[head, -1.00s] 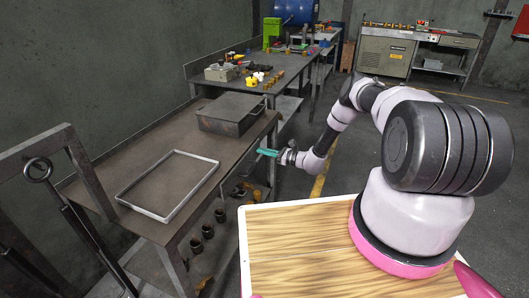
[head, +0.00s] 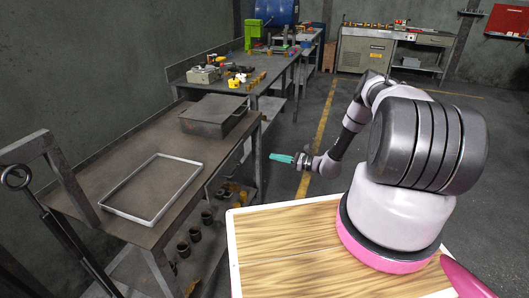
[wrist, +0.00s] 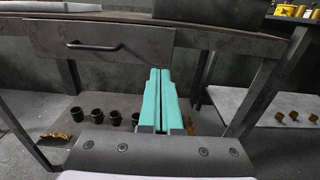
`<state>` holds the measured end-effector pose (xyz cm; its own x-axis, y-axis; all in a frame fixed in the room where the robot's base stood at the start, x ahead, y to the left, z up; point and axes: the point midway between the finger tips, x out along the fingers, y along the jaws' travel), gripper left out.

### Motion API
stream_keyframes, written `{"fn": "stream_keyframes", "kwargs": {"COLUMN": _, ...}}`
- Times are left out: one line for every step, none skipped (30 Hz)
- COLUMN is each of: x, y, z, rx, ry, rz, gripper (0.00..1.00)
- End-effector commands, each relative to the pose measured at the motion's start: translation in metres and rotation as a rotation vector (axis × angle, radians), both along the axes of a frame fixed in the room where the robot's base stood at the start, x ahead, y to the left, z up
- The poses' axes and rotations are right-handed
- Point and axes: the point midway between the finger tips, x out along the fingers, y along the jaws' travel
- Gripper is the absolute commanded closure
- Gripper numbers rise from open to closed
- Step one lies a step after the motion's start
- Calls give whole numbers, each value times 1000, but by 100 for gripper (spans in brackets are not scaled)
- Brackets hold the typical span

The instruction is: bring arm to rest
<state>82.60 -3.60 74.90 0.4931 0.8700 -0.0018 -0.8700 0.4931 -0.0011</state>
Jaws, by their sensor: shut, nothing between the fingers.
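My gripper (head: 283,158) has teal fingers and is held out on my bent arm, just right of the near workbench's edge in the head view. In the wrist view the two teal fingers (wrist: 160,100) lie side by side, pressed together with nothing between them. They point at the bench front, where a drawer (wrist: 100,42) with a dark handle shows. The gripper appears clear of the bench.
The workbench (head: 95,190) carries a light rectangular frame (head: 125,217) and a dark metal box (head: 215,116). Several dark cups (head: 195,233) stand on its lower shelf. A second bench (head: 270,80) with small parts stands behind. Open floor (head: 300,110) lies right of the benches.

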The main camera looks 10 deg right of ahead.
Motion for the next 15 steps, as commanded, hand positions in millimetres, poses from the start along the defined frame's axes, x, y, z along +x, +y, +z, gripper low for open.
{"fn": "stream_keyframes", "kwargs": {"x": 0, "y": -1, "z": 4, "rx": -5, "ry": -5, "rz": 7, "gripper": 100}}
{"fn": "stream_keyframes", "kwargs": {"x": 1, "y": -1, "z": 8, "rx": -11, "ry": -10, "rz": 15, "gripper": 100}}
{"fn": "stream_keyframes", "kwargs": {"x": 3, "y": -1, "z": 16, "rx": -23, "ry": -18, "rz": 31, "gripper": 100}}
{"fn": "stream_keyframes", "kwargs": {"x": 4, "y": -1, "z": 24, "rx": -35, "ry": -26, "rz": 47, "gripper": 100}}
{"fn": "stream_keyframes", "kwargs": {"x": 6, "y": 0, "z": 34, "rx": -51, "ry": -37, "rz": 67, "gripper": 100}}
{"fn": "stream_keyframes", "kwargs": {"x": 8, "y": 2, "z": 49, "rx": -75, "ry": -54, "rz": 97, "gripper": 100}}
{"fn": "stream_keyframes", "kwargs": {"x": 10, "y": 4, "z": 62, "rx": -96, "ry": -68, "rz": 124, "gripper": 100}}
{"fn": "stream_keyframes", "kwargs": {"x": 11, "y": 6, "z": 76, "rx": -120, "ry": -83, "rz": 152, "gripper": 100}}
{"fn": "stream_keyframes", "kwargs": {"x": 12, "y": 8, "z": 94, "rx": -155, "ry": -104, "rz": 190, "gripper": 100}}
{"fn": "stream_keyframes", "kwargs": {"x": 12, "y": 9, "z": 108, "rx": -180, "ry": -118, "rz": 219, "gripper": 100}}
{"fn": "stream_keyframes", "kwargs": {"x": 11, "y": 11, "z": 122, "rx": -208, "ry": -133, "rz": 248, "gripper": 100}}
{"fn": "stream_keyframes", "kwargs": {"x": 10, "y": 14, "z": 140, "rx": -243, "ry": -152, "rz": 284, "gripper": 100}}
{"fn": "stream_keyframes", "kwargs": {"x": 8, "y": 15, "z": 154, "rx": -270, "ry": -168, "rz": 310, "gripper": 100}}
{"fn": "stream_keyframes", "kwargs": {"x": 7, "y": 17, "z": 167, "rx": -298, "ry": -184, "rz": 337, "gripper": 100}}
{"fn": "stream_keyframes", "kwargs": {"x": 3, "y": 19, "z": 185, "rx": -334, "ry": -202, "rz": 371, "gripper": 100}}
